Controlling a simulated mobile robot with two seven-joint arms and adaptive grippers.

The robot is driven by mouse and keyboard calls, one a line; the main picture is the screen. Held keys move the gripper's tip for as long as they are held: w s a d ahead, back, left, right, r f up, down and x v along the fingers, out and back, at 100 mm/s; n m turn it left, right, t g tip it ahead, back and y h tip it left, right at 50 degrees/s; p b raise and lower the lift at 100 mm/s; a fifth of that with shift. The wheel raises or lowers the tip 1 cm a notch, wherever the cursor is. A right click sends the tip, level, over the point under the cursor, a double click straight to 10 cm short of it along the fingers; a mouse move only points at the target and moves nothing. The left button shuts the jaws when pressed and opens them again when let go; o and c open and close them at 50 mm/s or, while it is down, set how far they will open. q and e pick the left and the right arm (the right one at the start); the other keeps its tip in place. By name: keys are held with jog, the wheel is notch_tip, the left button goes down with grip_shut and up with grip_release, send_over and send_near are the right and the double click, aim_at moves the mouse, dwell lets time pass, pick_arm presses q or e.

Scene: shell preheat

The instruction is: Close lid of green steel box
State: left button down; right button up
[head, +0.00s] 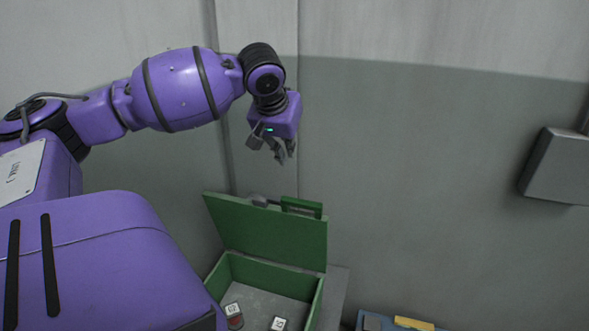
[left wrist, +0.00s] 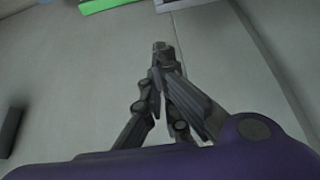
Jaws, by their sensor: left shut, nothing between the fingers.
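The green steel box (head: 227,271) stands low in the middle of the head view, with its front cut off by the frame and partly hidden by my purple body. Its lid (head: 268,232) is raised, standing up at the back and leaning slightly. A green strip, which looks like part of the box or lid, shows at the top of the left wrist view (left wrist: 98,6). My left gripper (head: 281,158) hangs above the lid's top edge, apart from it, fingers pointing down. Its fingers also show in the left wrist view (left wrist: 161,48), shut and empty. My right gripper is not in view.
Inside the box lie small white-topped items (head: 233,309) (head: 278,323). The box rests on a grey surface (head: 334,287). A blue object with a yellow piece (head: 414,323) is at the bottom right. A grey fixture (head: 560,167) is on the right wall. Space right of my gripper is clear.

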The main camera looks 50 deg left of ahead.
pick_arm(q)
jog(key=s+b+x, duration=0.1)
jog(key=b+x, duration=0.3)
jog(key=x, duration=0.6)
jog(key=shift+s+d+f+p, duration=0.1)
jog(key=shift+s+d+p, duration=0.5)
jog(key=shift+s, duration=0.15)
jog(key=shift+s+d+f+p, duration=0.1)
jog(key=shift+s+d+p, duration=0.5)
jog(key=shift+s, duration=0.2)
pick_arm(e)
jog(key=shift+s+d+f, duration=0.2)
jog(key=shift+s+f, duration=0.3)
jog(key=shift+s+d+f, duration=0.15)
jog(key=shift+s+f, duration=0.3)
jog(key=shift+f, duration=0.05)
